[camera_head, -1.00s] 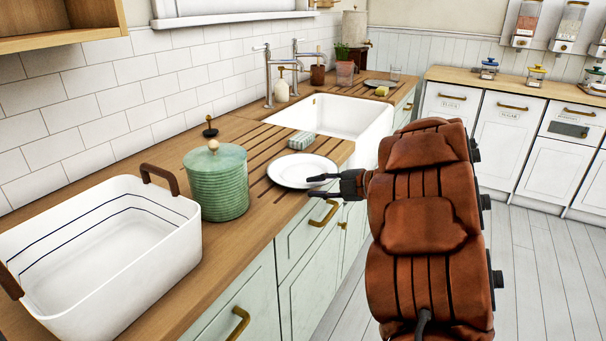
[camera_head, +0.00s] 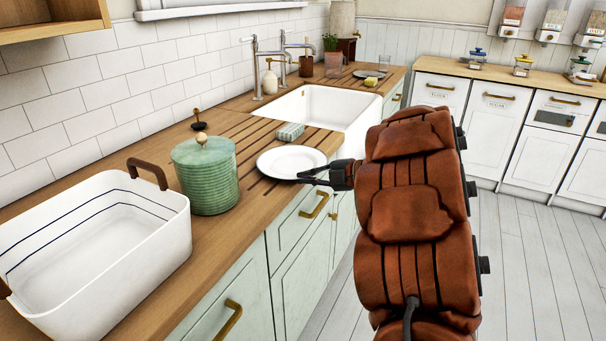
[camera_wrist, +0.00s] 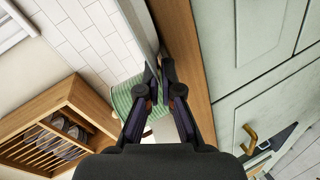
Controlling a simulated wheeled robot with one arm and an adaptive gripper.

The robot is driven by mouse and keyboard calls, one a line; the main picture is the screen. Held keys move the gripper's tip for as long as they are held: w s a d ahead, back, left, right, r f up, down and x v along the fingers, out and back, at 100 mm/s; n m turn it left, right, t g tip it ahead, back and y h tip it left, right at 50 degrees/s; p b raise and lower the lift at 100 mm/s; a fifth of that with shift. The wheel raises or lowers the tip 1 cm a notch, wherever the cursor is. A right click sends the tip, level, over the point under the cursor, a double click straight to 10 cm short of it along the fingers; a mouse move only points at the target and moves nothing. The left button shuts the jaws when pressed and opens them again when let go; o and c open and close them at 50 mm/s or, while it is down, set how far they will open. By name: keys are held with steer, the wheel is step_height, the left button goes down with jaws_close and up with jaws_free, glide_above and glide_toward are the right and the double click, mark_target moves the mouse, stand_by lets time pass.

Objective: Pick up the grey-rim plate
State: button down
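The grey-rim plate (camera_head: 285,160), a white round plate with a thin grey rim, lies on the wooden counter near its front edge. My gripper (camera_head: 306,176) is at the plate's right rim, at counter height. Its dark fingers are drawn nearly together there and appear shut on the rim. In the wrist view the fingertips (camera_wrist: 160,69) converge with a very narrow gap. The plate is hard to make out in that view, and the exact contact is hidden.
A green lidded canister (camera_head: 207,178) and a white basket (camera_head: 150,262) stand left of the plate. A small striped block (camera_head: 290,131) lies just behind it, before the white sink (camera_head: 345,112). Cabinet fronts drop below the counter edge; the floor at right is clear.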

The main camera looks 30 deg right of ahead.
steer(key=s+a+r, duration=0.2)
steer(key=s+a, duration=0.2)
steer(key=s, duration=0.3)
steer(key=s+a+r, duration=0.2)
steer(key=s+a, duration=0.2)
steer(key=s, duration=0.2)
steer(key=shift+s+r+b, duration=0.3)
steer(key=shift+s+r, duration=0.1)
